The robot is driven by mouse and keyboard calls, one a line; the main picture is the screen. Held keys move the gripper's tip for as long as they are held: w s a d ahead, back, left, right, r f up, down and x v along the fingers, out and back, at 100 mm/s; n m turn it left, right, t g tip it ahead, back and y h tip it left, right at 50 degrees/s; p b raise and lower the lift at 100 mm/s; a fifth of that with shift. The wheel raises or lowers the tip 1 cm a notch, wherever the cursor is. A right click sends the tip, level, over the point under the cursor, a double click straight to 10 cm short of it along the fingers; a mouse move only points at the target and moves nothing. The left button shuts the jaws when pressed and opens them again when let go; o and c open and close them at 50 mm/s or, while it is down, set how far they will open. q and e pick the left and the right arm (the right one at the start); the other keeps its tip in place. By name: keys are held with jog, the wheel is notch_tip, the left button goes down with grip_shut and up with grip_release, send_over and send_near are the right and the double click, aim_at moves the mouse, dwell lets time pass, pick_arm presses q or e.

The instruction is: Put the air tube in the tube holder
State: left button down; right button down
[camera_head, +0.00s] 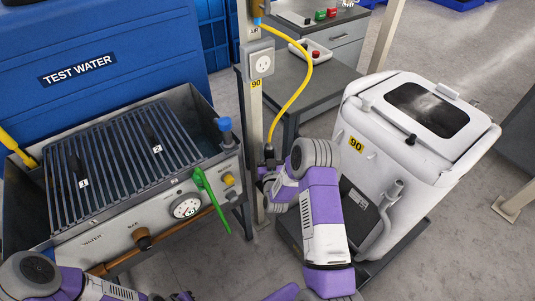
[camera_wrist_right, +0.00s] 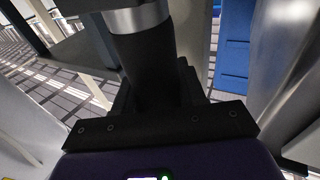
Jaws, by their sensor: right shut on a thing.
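The air tube (camera_head: 309,75) is yellow. It runs from a fitting at the top of the post, arcs right and comes down to a dark end piece (camera_head: 269,152). My right gripper (camera_head: 268,176) is shut on that end piece beside the post. In the right wrist view the held piece (camera_wrist_right: 145,62) is a black cylinder with a silver band, upright between the black jaws. I cannot make out the tube holder for certain. My left arm comes in at the bottom left; only a small part of its gripper (camera_head: 182,297) shows at the bottom edge, its jaws unclear.
The grated water test tank (camera_head: 225,165) stands left, with a green lever (camera_head: 211,203) and gauge (camera_head: 186,206). The post (camera_head: 256,125) carries a socket box (camera_head: 261,62). A white wheeled machine (camera_head: 410,125) stands close right of my right arm. Grey tables are behind.

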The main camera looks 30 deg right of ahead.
jog(key=c, duration=0.7)
grip_release()
jog(key=shift+o, duration=0.2)
jog(key=p+v, duration=0.1)
jog(key=v, duration=1.1)
jog(key=s+a+f+n+g+y, duration=0.1)
jog(key=s+a+f+g+y, duration=0.3)
jog(key=a+f+g+y, duration=0.55)
jog(key=s+a+f+g, duration=0.1)
jog(key=s+a+g, duration=0.1)
jog(key=s+a, duration=0.2)
jog(key=s+a+f+g+y, duration=0.1)
jog(key=s+a+f+g, duration=0.1)
jog(key=s, duration=0.4)
jog(key=s+a+f+n+g+y, duration=0.1)
jog(key=s+a+f+g, duration=0.1)
jog(key=s+a, duration=0.3)
jog(key=shift+s+a+g, duration=0.3)
jog(key=shift+s+g, duration=0.2)
jog(key=shift+g, duration=0.25)
